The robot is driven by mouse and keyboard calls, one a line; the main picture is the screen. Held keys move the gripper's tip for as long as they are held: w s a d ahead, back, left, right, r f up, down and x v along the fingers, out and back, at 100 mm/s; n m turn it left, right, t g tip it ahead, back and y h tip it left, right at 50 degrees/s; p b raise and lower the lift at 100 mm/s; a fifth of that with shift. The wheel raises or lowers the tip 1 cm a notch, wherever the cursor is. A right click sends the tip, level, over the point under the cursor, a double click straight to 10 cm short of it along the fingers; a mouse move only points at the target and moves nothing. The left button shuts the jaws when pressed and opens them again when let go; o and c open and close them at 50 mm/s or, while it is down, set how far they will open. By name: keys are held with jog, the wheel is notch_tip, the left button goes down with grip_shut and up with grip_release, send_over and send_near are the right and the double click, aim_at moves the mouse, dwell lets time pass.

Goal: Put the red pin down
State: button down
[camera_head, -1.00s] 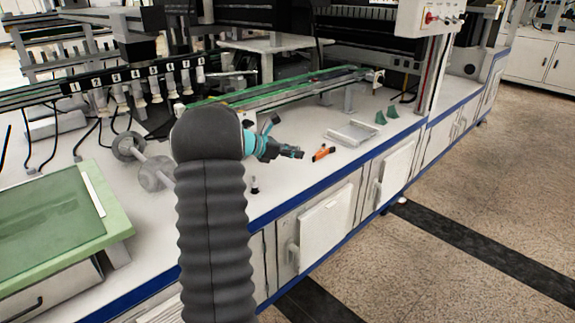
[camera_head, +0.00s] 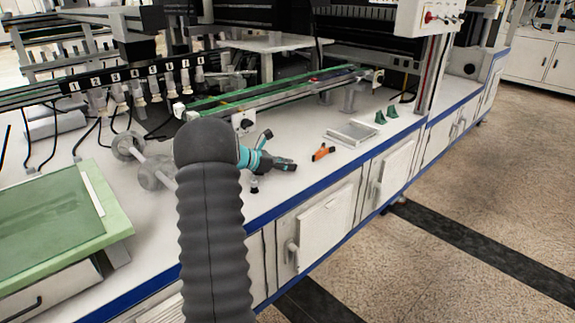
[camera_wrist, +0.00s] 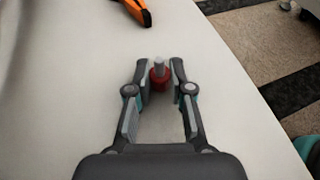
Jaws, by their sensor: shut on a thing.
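The red pin (camera_wrist: 159,77) shows between my fingertips in the wrist view, with a red body and a pale grey shaft end. My gripper (camera_wrist: 159,76) is shut on it, one finger on each side. In the head view my gripper (camera_head: 290,165) is low over the white bench top (camera_head: 300,190), near its blue front edge. The pin cannot be made out there. Whether the pin touches the bench cannot be told.
An orange and black tool (camera_head: 322,153) lies beyond my gripper; it also shows in the wrist view (camera_wrist: 137,12). A shallow grey tray (camera_head: 352,133) and green brackets (camera_head: 386,115) stand farther right. A small dark piece (camera_head: 254,187) stands near the bench edge.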

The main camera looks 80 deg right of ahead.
jog(key=c, duration=1)
grip_release()
jog(key=shift+f, duration=0.1)
jog(key=shift+c, duration=0.2)
jog(key=shift+r, duration=0.25)
jog(key=v, duration=1.2)
jog(key=shift+f, duration=0.15)
jog(key=shift+a, duration=0.1)
